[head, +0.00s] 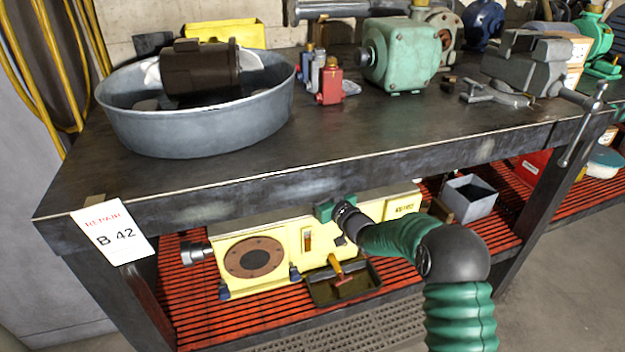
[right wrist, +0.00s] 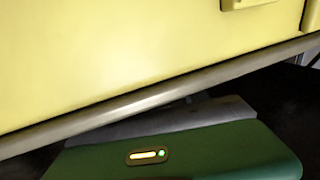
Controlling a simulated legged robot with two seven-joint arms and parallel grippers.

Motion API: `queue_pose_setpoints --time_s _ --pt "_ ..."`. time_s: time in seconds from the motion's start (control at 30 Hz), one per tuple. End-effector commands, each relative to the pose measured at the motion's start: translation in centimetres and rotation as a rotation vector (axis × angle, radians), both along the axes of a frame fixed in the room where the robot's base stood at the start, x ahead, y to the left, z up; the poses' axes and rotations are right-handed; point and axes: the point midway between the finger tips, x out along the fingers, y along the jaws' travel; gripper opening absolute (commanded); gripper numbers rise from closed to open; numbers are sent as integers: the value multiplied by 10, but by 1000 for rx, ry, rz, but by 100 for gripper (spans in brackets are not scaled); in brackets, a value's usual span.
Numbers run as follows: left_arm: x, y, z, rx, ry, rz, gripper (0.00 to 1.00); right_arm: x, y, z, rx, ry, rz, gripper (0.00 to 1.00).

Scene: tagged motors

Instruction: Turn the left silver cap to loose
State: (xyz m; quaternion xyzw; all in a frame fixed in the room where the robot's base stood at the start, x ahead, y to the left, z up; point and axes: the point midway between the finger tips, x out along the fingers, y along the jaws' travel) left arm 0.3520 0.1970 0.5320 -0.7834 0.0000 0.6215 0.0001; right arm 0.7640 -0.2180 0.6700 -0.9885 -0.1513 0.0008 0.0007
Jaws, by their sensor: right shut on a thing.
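A yellow motor housing (head: 282,262) with a round brown flange lies on the red slatted shelf under the bench. The left silver cap (head: 195,253) sticks out from its left end, clear of any gripper. My right gripper (head: 326,209) is at the housing's upper front edge, to the right of and above the cap. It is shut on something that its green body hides. The right wrist view shows the yellow housing (right wrist: 120,60) close up, a silver edge along it, and the gripper's green body (right wrist: 180,155). My left gripper is out of view.
The bench front edge (head: 300,189) overhangs the shelf, with a tag B 42 (head: 115,231) at its corner. A dark tray (head: 344,288) with a tool stands before the housing; a grey bin (head: 468,199) is to the right. A round tub (head: 200,128) and a vise (head: 525,72) crowd the bench.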

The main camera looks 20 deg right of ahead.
Motion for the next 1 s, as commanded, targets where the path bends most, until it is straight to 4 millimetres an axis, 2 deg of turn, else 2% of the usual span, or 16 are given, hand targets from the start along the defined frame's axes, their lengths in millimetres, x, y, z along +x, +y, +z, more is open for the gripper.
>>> queue_pose_setpoints --time_s 0.03,0.2,0.73,0.77,0.9,1.0 --pt "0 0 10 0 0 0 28 0 -2 3 1 3 22 11" --pt "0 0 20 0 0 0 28 0 -1 2 1 2 87 11" --pt "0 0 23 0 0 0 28 0 0 -1 -1 1 123 11" --pt "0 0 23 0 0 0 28 0 -1 -1 -1 1 123 53" --pt "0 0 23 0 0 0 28 0 0 -1 -1 1 123 71" --pt "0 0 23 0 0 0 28 0 0 0 -1 0 123 73"
